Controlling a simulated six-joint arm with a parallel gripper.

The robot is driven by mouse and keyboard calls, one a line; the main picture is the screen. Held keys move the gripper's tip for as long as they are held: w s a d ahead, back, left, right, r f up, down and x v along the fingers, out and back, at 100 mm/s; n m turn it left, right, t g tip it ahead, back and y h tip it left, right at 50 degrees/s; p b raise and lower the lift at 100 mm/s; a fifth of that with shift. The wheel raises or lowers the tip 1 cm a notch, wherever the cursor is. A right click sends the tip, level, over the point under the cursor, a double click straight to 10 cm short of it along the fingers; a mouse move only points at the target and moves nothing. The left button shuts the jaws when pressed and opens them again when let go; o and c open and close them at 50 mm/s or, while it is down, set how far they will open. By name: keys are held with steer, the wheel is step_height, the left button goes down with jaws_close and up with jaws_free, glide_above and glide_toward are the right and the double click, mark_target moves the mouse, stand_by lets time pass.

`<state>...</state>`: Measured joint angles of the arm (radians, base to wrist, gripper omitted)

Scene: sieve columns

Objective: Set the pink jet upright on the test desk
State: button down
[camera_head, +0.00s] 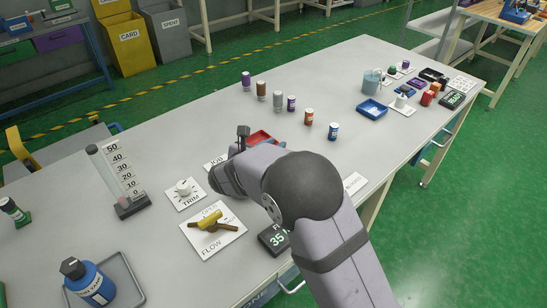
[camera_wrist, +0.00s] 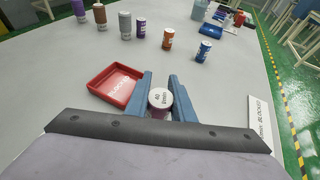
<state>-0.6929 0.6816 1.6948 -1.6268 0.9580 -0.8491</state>
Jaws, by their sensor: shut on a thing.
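In the wrist view, my gripper (camera_wrist: 160,88) has its two blue fingers on either side of a small jet (camera_wrist: 160,99) and is shut on it. The jet has a white round top with a printed label, facing the camera, and a pinkish-purple body mostly hidden below. Whether its base touches the grey test desk (camera_head: 350,75) cannot be told. In the head view my arm hides the jet. The fingers are just right of a red tray (camera_wrist: 108,99) marked "BLOCKED".
Behind stand several upright jets, including orange (camera_head: 309,117) and blue (camera_head: 333,131). A flow valve plate (camera_head: 228,250), TRIM knob (camera_head: 183,188) and graduated column (camera_head: 118,180) are at left. A blue tray (camera_head: 372,110) lies at right. Clear desk lies between the red tray and the jets.

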steer(key=shift+f, duration=2.05)
steer(key=shift+f, duration=0.2)
steer(key=c, duration=1.5)
jaws_free()
steer(key=shift+c, duration=0.2)
steer(key=shift+r, duration=0.15)
steer(key=shift+r, duration=0.15)
steer(key=v, duration=1.2)
steer(key=shift+b, duration=0.3)
